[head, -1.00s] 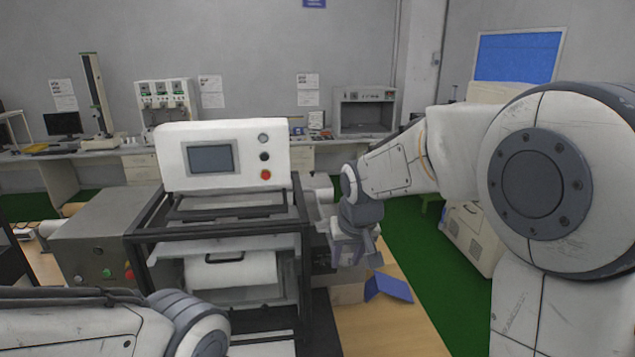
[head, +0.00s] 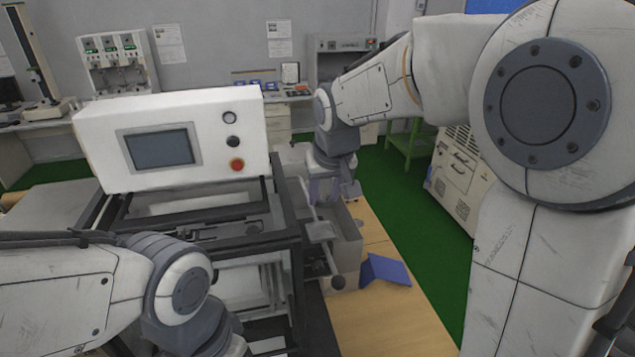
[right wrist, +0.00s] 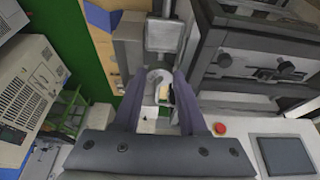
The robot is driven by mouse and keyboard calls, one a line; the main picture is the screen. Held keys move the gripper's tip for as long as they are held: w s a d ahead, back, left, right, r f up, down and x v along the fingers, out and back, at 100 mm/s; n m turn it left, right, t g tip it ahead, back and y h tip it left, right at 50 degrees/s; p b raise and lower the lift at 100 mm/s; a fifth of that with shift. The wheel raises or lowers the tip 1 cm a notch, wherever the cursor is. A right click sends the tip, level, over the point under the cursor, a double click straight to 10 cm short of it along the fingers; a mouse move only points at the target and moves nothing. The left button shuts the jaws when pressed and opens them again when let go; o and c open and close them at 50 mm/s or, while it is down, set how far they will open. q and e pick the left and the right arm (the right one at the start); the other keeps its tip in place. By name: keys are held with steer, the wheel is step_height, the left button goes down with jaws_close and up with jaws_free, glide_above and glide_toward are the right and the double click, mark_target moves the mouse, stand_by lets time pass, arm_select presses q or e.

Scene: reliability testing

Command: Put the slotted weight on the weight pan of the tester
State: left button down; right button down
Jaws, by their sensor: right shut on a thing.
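The tester (head: 90,140) has a white panel with a screen and a black frame below it. My right gripper (head: 328,192) is beside the tester's right side. A square grey plate, which looks like the weight pan (head: 321,231), is just below and in front of the gripper in the head view. The pan also shows beyond the weight in the right wrist view (right wrist: 162,35). The weight appears apart from the pan. My left gripper is out of view.
A blue folder-like object (head: 386,271) lies on the wooden tabletop (head: 390,315) right of the tester. The tester's black frame (head: 290,250) stands close to the left of my right gripper. A white cabinet (head: 455,170) stands on the green floor at right.

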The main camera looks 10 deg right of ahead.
steer(key=shift+f+b, duration=0.3)
steer(key=shift+f, duration=0.05)
steer(key=b, duration=0.4)
glide_above(321, 230)
steer(key=s, duration=0.1)
steer(key=f, duration=0.5)
steer(key=shift+s+a+f, duration=0.1)
steer(key=shift+s+f, duration=0.05)
steer(key=shift+s, duration=0.05)
steer(key=shift+f+b, duration=0.3)
steer(key=shift+f, duration=0.05)
steer(key=shift+f+b, duration=0.4)
steer(key=shift+f, duration=0.1)
